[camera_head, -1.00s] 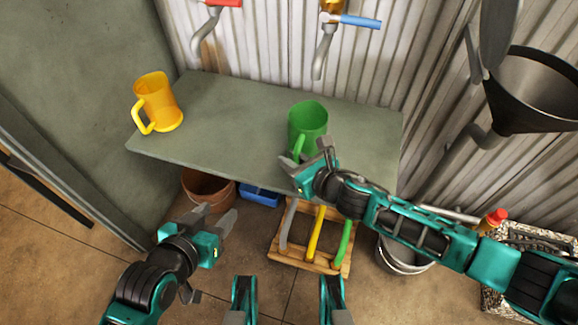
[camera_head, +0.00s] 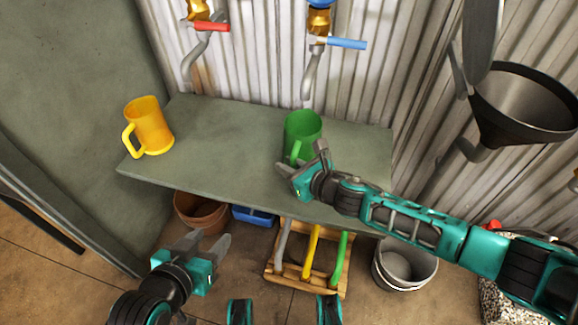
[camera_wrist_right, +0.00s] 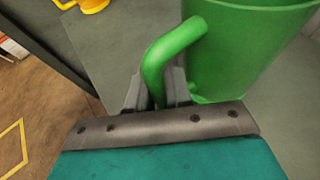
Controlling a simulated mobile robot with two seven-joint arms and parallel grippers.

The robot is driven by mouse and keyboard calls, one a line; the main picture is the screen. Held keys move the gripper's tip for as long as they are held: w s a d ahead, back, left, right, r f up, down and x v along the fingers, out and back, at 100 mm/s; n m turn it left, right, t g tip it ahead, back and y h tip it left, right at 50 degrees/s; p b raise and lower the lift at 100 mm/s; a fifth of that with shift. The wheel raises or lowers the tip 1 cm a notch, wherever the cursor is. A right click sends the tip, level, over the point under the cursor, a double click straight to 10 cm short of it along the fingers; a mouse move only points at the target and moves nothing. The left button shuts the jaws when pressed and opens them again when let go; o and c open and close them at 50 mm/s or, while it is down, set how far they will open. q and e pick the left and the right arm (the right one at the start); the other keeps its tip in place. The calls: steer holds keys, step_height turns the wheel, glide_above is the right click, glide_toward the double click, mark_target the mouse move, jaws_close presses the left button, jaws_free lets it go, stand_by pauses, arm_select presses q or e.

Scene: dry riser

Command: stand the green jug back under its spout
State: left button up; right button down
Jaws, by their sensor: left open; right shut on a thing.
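The green jug (camera_head: 303,128) is upright at the shelf (camera_head: 225,130), below and slightly in front of the metal spout (camera_head: 309,78) with the blue lever (camera_head: 347,43). Whether its base touches the shelf is hidden. My right gripper (camera_head: 306,168) is shut on the jug's handle, on the near side. In the right wrist view the green handle (camera_wrist_right: 170,55) sits between the jaws (camera_wrist_right: 160,92), with the jug's body (camera_wrist_right: 245,50) to the right. My left gripper (camera_head: 207,250) is open and empty, low in front of the shelf.
A yellow mug (camera_head: 149,127) stands at the shelf's left end. A second spout (camera_head: 191,65) has a red lever (camera_head: 211,27). A black funnel (camera_head: 520,105) hangs at right. Below are a brown pot (camera_head: 200,212), a wooden rack (camera_head: 305,285) and a bucket (camera_head: 405,265). The shelf's middle is clear.

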steer(key=shift+f, duration=0.4)
stand_by(0.3)
steer(key=c, duration=1)
jaws_free()
steer(key=shift+o, duration=0.2)
